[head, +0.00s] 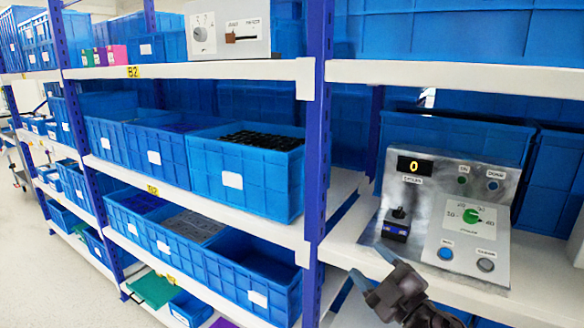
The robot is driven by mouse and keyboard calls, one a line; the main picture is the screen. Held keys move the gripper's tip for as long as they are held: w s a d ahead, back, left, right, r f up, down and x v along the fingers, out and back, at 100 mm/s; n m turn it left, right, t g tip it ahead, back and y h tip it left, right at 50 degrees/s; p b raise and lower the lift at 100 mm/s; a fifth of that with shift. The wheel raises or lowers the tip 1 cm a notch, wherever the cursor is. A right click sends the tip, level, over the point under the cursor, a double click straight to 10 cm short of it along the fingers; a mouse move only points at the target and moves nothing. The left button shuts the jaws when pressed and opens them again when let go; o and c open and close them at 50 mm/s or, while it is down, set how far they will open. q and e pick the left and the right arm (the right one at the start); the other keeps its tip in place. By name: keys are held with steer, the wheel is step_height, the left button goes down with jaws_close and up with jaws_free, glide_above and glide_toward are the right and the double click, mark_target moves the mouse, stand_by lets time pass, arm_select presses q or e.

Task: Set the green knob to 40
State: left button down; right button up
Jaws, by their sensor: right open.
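The green knob (471,215) sits on a white dial plate (462,234) on the right of a grey metal control panel (425,170). Small numbers surround the knob; the one on its right looks like 40. The knob's exact pointer direction is too small to tell. A display (414,166) at the panel's upper left reads 0. My right gripper (371,268) is open and empty, in front of the panel's lower left corner. It is below and left of the knob, apart from it. My left gripper is not in view.
A black lever (399,213) stands above a blue block on the panel's left. A blue button (445,254) and a grey button (486,264) lie below the knob. A blue post (316,150) rises left of the panel. Blue bins (245,170) fill the shelves.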

steer(key=s+d+f+m+g+h, duration=0.5)
steer(key=s+d+f+m+h, duration=0.7)
steer(key=f+m+h, duration=0.3)
steer(key=s+f+m+g+y, duration=0.1)
steer(key=s+f+g, duration=0.3)
steer(key=s, duration=0.6)
steer(key=s+f+m+g+y, duration=0.1)
steer(key=s+f+m+g, duration=0.3)
steer(key=s, duration=0.6)
steer(key=w+f+n+t, duration=0.3)
steer(key=w+f+t, duration=0.3)
steer(key=w+f, duration=0.1)
steer(key=shift+w+d+f+t+y, duration=0.2)
steer(key=shift+d+f+t+y, duration=0.15)
steer(key=shift+f, duration=0.55)
stand_by(0.7)
